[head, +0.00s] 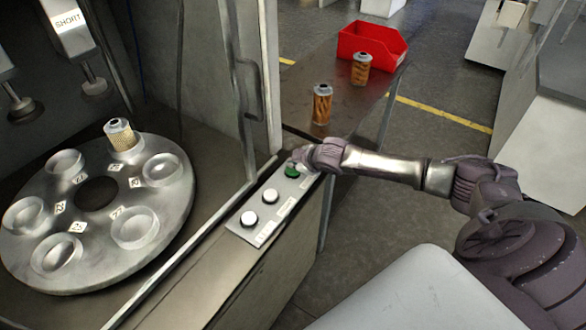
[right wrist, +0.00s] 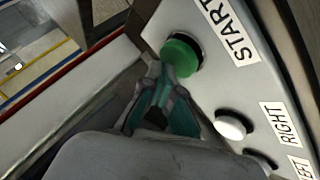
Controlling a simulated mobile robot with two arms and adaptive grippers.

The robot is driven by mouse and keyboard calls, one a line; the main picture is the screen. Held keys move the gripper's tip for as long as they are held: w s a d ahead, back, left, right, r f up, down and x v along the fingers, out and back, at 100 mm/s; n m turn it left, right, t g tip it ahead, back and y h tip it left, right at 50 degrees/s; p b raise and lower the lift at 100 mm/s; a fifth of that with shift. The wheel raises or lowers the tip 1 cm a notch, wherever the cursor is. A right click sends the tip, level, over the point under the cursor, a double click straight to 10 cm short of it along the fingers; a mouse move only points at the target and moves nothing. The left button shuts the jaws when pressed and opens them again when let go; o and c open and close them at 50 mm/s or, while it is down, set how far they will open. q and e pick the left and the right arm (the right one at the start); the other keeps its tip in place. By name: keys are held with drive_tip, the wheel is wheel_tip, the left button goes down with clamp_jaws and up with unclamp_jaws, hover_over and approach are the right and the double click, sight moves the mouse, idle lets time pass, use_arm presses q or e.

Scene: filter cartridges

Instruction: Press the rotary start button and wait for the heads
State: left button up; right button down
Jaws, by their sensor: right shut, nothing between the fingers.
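The green start button (head: 292,171) is at the far end of the button panel (head: 247,233), with white buttons nearer me. In the right wrist view the green button (right wrist: 180,57) sits beside the START label. My right gripper (head: 303,163) is shut and empty, its fingertips (right wrist: 158,72) at the green button's edge; I cannot tell whether they press it. The rotary table (head: 98,275) has several round cups, and one pale filter cartridge (head: 122,137) stands in its back cup. Heads (head: 92,85) hang above the table at the upper left. My left gripper is not in view.
A side table (head: 345,122) right of the machine holds two orange-brown cartridges (head: 322,104) and a red bin (head: 371,42). The machine's door frame and handle (head: 250,90) stand left of the panel. Floor is free to the right of the side table.

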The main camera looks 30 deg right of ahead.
drive_tip(key=shift+f, duration=0.55)
idle(0.9)
drive_tip(key=shift+r, duration=0.1)
drive_tip(key=shift+r+p, duration=0.85)
drive_tip(key=shift+r, duration=0.05)
wheel_tip(320, 180, up, 5)
drive_tip(key=p, duration=0.5)
idle(0.5)
